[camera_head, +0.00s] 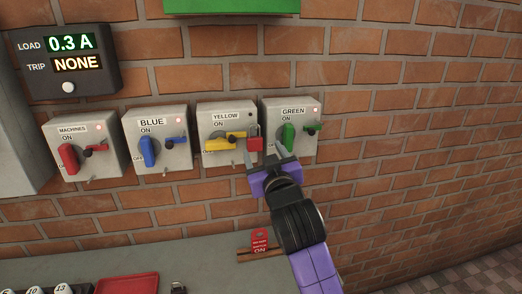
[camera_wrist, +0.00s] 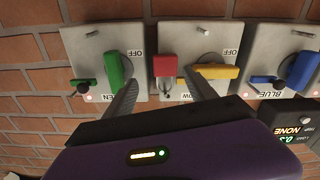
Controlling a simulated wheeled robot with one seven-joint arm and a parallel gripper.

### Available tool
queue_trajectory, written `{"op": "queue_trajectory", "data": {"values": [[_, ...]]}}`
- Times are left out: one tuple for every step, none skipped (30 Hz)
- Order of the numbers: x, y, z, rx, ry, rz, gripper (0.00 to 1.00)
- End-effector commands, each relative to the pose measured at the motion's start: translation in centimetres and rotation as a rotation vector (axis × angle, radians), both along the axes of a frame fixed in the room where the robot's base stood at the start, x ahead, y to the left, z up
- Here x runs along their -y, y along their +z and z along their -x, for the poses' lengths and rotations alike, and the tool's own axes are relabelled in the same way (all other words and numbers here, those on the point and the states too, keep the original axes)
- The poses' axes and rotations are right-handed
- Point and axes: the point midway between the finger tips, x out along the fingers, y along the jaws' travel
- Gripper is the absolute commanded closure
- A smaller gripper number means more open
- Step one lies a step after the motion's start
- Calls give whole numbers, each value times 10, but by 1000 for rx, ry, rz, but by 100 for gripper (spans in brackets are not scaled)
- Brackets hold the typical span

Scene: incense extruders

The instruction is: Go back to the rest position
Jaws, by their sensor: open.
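My gripper (camera_head: 266,160) is open and empty in front of the wall, just below the yellow and green switch boxes. The yellow switch box (camera_head: 232,112) has its yellow handle (camera_head: 224,145) lying level, and a red padlock (camera_head: 255,144) hangs at its right side. The green switch box (camera_head: 293,104) has its green handle (camera_head: 288,137) upright. In the wrist view, which is upside down, the red padlock (camera_wrist: 164,67) shows between my two spread fingers, apart from them. The yellow handle (camera_wrist: 216,72) is right of it and the green handle (camera_wrist: 114,72) is left.
A display (camera_head: 66,60) reads 0.3 A and NONE. Below are a shelf with a red tag (camera_head: 260,240), a red tray (camera_head: 128,284) and a small padlock (camera_head: 179,287). The wall to the right is clear.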

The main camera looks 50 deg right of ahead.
Motion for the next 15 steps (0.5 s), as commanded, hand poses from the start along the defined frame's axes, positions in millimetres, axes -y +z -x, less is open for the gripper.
{"op": "queue_trajectory", "data": {"values": [[-4, -2, 7, 1, 0, 0, 35], [-7, -2, 10, 0, 0, 0, 35], [-10, -2, 14, 0, 0, 0, 35], [-11, -1, 17, 1, 0, 1, 35], [-13, -1, 19, 1, 0, 0, 35], [-15, -1, 22, 1, 0, 0, 35], [-15, -1, 23, 0, 0, 0, 35], [-16, -1, 24, -1, 0, -1, 35], [-17, 0, 25, -1, 0, -1, 35], [-17, 0, 26, -1, 0, -1, 35], [-17, 0, 26, 0, -1, 0, 35], [-17, 0, 26, 0, -1, 0, 35], [-17, 0, 26, 0, -1, 0, 35], [-17, 0, 26, 0, -1, 0, 35], [-17, 0, 26, 0, -1, 0, 35]]}}
